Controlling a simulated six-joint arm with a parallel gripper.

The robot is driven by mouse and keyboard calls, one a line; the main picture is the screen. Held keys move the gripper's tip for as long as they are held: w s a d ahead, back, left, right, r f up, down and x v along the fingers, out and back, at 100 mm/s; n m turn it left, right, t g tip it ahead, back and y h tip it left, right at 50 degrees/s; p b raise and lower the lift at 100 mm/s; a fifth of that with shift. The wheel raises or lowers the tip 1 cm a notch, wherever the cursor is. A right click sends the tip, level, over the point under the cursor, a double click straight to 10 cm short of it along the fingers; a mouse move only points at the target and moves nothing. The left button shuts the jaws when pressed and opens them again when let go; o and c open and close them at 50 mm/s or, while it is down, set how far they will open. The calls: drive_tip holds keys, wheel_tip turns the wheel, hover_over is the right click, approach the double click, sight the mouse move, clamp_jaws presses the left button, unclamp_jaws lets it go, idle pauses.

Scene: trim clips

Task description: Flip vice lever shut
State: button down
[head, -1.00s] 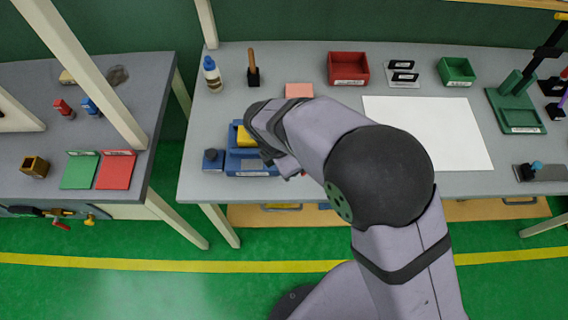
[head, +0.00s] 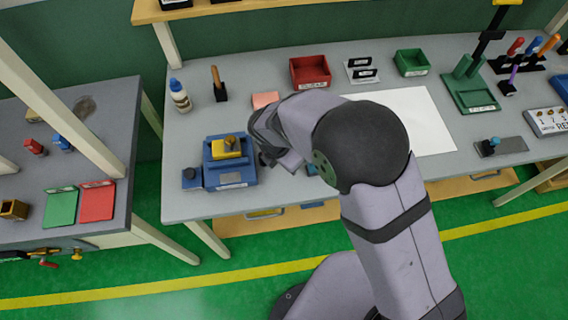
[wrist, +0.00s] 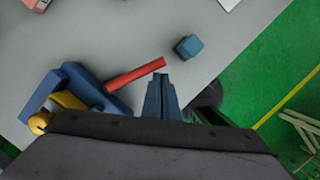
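The blue vice (head: 232,177) stands near the front left of the bench, with a yellow block (head: 226,149) in it. In the wrist view the vice (wrist: 75,85) is at the left, and its red lever (wrist: 135,75) sticks out toward the middle. My gripper (wrist: 161,76) has its two fingers together, with nothing visible between them. Its tips appear close to the lever's free end; I cannot tell whether they touch. In the head view my wrist is just right of the vice, and my arm hides the fingertips and lever.
A teal cube (wrist: 187,47) lies on the bench near the lever's end. A blue block with a dark knob (head: 192,178) stands left of the vice. Behind are a bottle (head: 179,95), a pink block (head: 265,99) and a red bin (head: 310,71). The bench's front edge is close.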

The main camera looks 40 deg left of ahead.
drive_tip(key=shift+w, duration=0.3)
idle(0.4)
drive_tip(key=shift+r, duration=0.15)
drive_tip(key=shift+r+p, duration=0.7)
drive_tip(key=shift+p, duration=0.1)
drive_tip(key=d+p+v, duration=0.1)
drive_tip(key=p+v, duration=0.5)
drive_tip(key=v, duration=0.2)
drive_tip(key=shift+s+d, duration=0.2)
drive_tip(key=shift+s, duration=0.2)
drive_tip(key=shift+r, duration=0.1)
